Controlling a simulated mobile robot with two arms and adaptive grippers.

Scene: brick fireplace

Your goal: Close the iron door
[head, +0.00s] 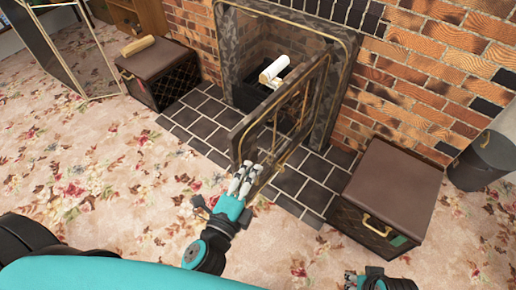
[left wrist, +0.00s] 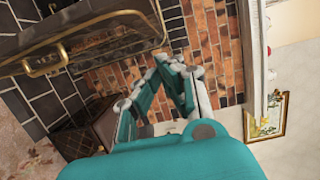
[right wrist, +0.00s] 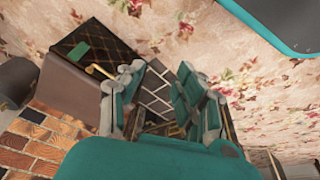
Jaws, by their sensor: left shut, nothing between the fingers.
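The iron door (head: 238,137), a dark panel with brass-coloured rails, stands swung out from the fireplace opening (head: 262,52) over the tiled hearth. It also shows in the left wrist view, where its brass rail (left wrist: 60,57) runs across the upper left. My left gripper (head: 245,172) is shut and empty, at the door's lower near corner in the head view; I cannot tell whether it touches. My left fingers (left wrist: 170,68) also show in the left wrist view. My right gripper (right wrist: 160,82) is open and empty, away from the door, low at the right in the head view.
A brown chest (head: 385,190) stands right of the hearth, with a dark bucket (head: 485,160) beyond it. Another chest (head: 155,72) with a log on top stands at the left. White logs (head: 273,70) lie in the fireplace. Floral carpet (head: 100,190) is clear in front.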

